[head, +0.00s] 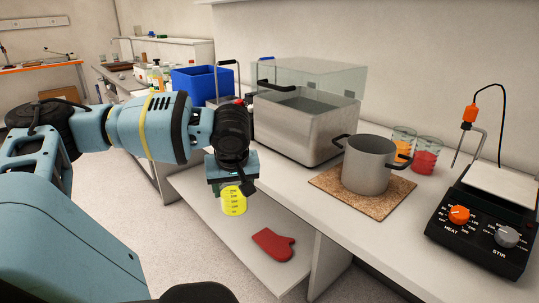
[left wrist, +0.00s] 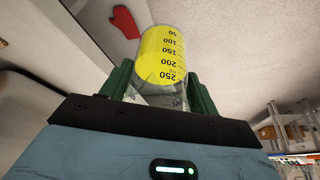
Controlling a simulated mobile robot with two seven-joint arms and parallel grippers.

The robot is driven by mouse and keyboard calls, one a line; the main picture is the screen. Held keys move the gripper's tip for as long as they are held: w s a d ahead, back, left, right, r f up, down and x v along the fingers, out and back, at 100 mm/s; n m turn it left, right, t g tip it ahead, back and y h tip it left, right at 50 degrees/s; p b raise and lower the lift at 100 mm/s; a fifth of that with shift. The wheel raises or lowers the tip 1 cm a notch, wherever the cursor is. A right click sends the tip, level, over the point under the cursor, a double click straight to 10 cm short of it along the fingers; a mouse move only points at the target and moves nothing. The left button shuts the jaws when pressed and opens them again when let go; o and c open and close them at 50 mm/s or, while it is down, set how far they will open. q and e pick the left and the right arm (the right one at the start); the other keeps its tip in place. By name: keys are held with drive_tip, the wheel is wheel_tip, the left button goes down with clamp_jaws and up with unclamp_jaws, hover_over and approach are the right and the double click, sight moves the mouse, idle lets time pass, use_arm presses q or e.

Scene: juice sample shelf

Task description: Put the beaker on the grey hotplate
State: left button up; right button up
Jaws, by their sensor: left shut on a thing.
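My left gripper (head: 232,187) is shut on the beaker (head: 234,203), a clear vessel with yellow liquid and black volume marks. It hangs in front of the bench edge, above the lower shelf and apart from it. In the left wrist view the beaker (left wrist: 163,52) sits between the two green fingers of the gripper (left wrist: 160,72). The hotplate (head: 486,228) stands at the far right of the bench, with a black body, a pale flat top, and an orange HEAT and a grey STIR knob. Its top is bare. My right gripper is not in view.
A steel pot (head: 368,166) on a cork mat (head: 330,187) stands between the beaker and the hotplate. Orange (head: 403,143) and red (head: 426,156) beakers stand behind it. A lidded steel bath (head: 303,125) is farther left. A red mitt (head: 272,245) lies on the lower shelf.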

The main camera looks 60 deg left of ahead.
use_arm(q)
drive_tip(key=w+d+f+m+t+h, duration=0.1)
drive_tip(key=d+m, duration=0.3)
drive_tip(key=d, duration=0.6)
drive_tip(key=w+d+f+m+t+h+b, duration=0.1)
drive_tip(key=w+d+f+m, duration=0.2)
drive_tip(key=d, duration=0.8)
drive_tip(key=w+d+f+m+t+h+b, duration=0.1)
drive_tip(key=w+d+f+m+h, duration=0.1)
drive_tip(key=d+m, duration=0.4)
drive_tip(key=d+f, duration=0.1)
drive_tip(key=d, duration=0.3)
drive_tip(key=shift+w+d+m, duration=0.2)
drive_tip(key=shift+d+m, duration=0.1)
drive_tip(key=shift+d, duration=0.1)
drive_tip(key=shift+d+f, duration=0.1)
drive_tip(key=shift+f, duration=0.05)
